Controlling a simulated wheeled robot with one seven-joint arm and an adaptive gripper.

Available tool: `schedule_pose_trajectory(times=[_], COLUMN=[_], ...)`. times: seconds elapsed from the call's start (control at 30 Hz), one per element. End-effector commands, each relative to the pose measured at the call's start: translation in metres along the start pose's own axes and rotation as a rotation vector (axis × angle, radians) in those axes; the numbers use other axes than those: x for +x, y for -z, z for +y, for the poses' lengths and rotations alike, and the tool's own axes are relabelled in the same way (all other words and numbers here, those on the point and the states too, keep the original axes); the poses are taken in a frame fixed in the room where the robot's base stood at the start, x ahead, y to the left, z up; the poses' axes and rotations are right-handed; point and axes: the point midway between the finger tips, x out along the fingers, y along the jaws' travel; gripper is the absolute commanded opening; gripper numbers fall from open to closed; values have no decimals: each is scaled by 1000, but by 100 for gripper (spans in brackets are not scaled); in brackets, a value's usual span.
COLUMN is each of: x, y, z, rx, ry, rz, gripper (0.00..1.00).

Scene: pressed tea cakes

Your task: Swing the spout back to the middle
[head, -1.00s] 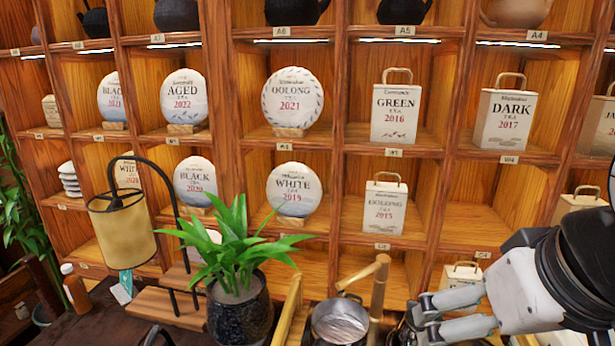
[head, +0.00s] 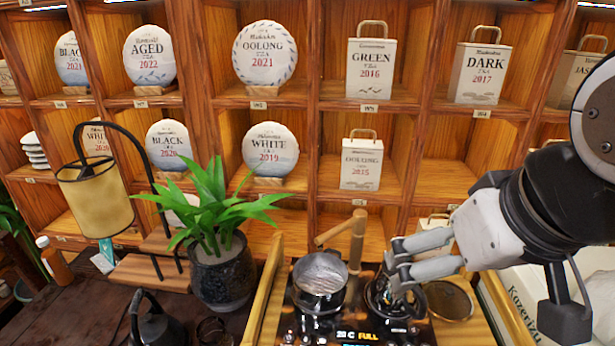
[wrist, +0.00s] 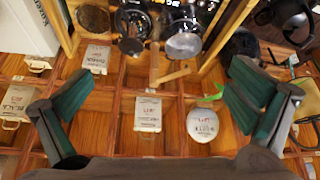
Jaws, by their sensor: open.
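The bamboo spout (head: 333,232) reaches left from an upright bamboo post (head: 357,240) behind the tea stove. Its free end is over the back of the left metal pot (head: 320,283). The spout also shows in the wrist view (wrist: 172,76), where the picture is upside down. My gripper (head: 396,262) is open and empty to the right of the post, above a dark kettle (head: 378,300). In the wrist view my gripper's two fingers (wrist: 165,88) are wide apart with the spout between them in the picture. I cannot tell how far in front of them it lies.
The stove panel (head: 357,336) reads 20 C FULL. A potted plant (head: 222,275) and a lamp (head: 95,200) stand at left. Bamboo rails (head: 264,300) flank the stove. Shelves with tea cakes and boxes (head: 361,162) stand behind.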

Motion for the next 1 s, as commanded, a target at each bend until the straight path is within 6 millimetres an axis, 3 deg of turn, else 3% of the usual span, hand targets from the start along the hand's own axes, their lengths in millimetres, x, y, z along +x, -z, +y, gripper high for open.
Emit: schedule_pose_trajectory(times=[0.37, 0.57, 0.67, 0.87, 1.0], x=[0, 2, 7, 33, 61], y=[0, 10, 29, 87, 127], z=[0, -2, -4, -8, -8], rx=[0, 32, 102, 323, 479], ry=[0, 23, 63, 141, 157], rz=[0, -16, -50, -156, -229], gripper=[100, 59, 37, 37, 37])
